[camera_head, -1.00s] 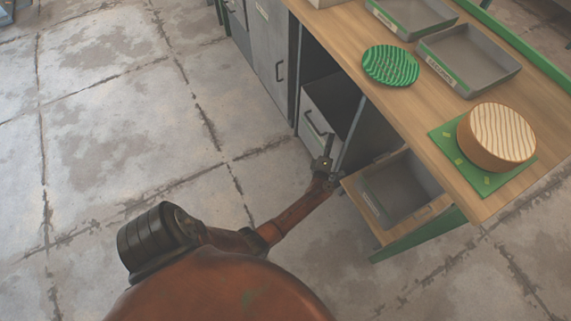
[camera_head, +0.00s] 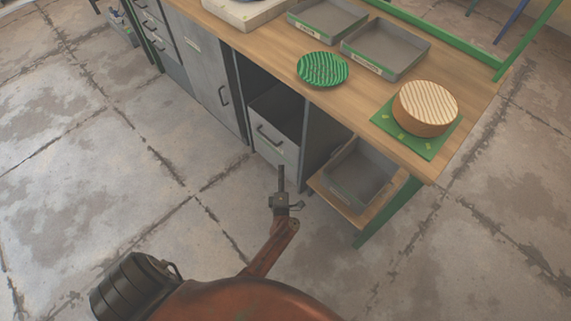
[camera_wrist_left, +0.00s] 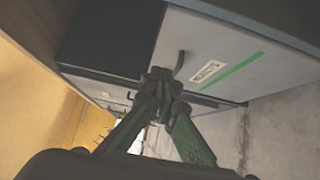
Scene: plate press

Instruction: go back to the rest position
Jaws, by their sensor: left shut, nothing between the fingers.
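My left gripper (camera_head: 281,182) is shut and empty in the head view. It hangs over the floor in front of the workbench (camera_head: 440,165), close to the drawer front below the open compartment. In the left wrist view my left gripper (camera_wrist_left: 158,75) shows with its fingers together, in front of a grey cabinet front (camera_wrist_left: 225,50) with a white label and a green stripe. I cannot tell whether it touches the cabinet. My right gripper is not in view.
On the bench are a green ridged plate (camera_head: 322,69), two grey trays (camera_head: 385,68) (camera_head: 328,38), and a round wooden block (camera_head: 425,108) on a green mat (camera_head: 420,147). A grey bin (camera_head: 357,172) stands on the lower shelf. The floor (camera_head: 110,160) at left is clear.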

